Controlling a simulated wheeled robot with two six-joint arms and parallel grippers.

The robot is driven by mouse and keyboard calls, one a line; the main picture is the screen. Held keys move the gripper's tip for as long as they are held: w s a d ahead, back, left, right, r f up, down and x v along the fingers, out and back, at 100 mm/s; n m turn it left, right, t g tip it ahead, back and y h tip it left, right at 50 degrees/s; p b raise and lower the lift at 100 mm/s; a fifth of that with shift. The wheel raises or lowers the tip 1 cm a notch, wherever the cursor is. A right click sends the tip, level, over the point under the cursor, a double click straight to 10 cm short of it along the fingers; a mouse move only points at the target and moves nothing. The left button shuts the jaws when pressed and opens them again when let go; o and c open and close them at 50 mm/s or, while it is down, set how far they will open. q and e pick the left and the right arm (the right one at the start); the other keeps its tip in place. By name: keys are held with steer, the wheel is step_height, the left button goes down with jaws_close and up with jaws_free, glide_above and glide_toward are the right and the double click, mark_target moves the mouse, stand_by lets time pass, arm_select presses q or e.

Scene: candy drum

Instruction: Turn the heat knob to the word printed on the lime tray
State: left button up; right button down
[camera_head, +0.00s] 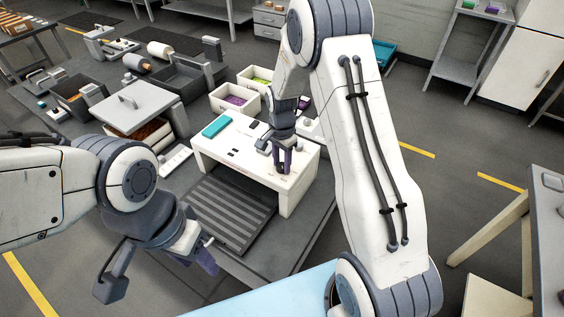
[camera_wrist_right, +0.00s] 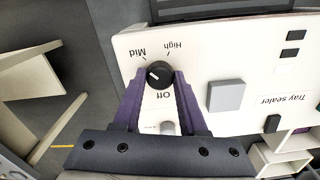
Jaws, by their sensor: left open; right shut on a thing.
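My right gripper (camera_wrist_right: 158,92) is shut on the knob, a purple finger on each side. In the head view the right gripper (camera_head: 283,168) points down at the sealer's (camera_head: 240,150) right end. My left gripper (camera_head: 165,270) is open and empty at lower left, away from the sealer. Lime-coloured contents (camera_head: 262,74) show in a white bin; no word there is readable.
A teal item (camera_head: 217,125) lies on the sealer top. A white bin with purple contents (camera_head: 235,100) stands behind it. A grey button (camera_wrist_right: 226,96) sits beside the knob. A striped dark conveyor (camera_head: 225,205) runs in front. A pale blue surface (camera_head: 285,295) is nearest me.

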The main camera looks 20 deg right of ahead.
mark_target(281, 165)
steer(key=shift+w+r+m, duration=0.1)
steer(key=shift+m, duration=0.3)
steer(key=shift+c, duration=2.2)
jaws_free()
step_height(281, 165, up, 10)
steer(key=b, duration=0.1)
steer(key=shift+r+b, duration=0.25)
steer(key=shift+b, duration=0.1)
steer(key=s+a+r+n, duration=0.3)
steer(key=s+a+n, duration=0.25)
steer(key=a, duration=0.25)
steer(key=s+a+r+n, duration=0.1)
steer(key=s+a+n, duration=0.2)
steer(key=s+n, duration=0.4)
steer(key=s+a+r+n+y, duration=0.1)
steer(key=s+a+n, duration=0.3)
steer(key=s, duration=1.3)
steer(key=n, duration=0.4)
steer(key=shift+a, duration=0.3)
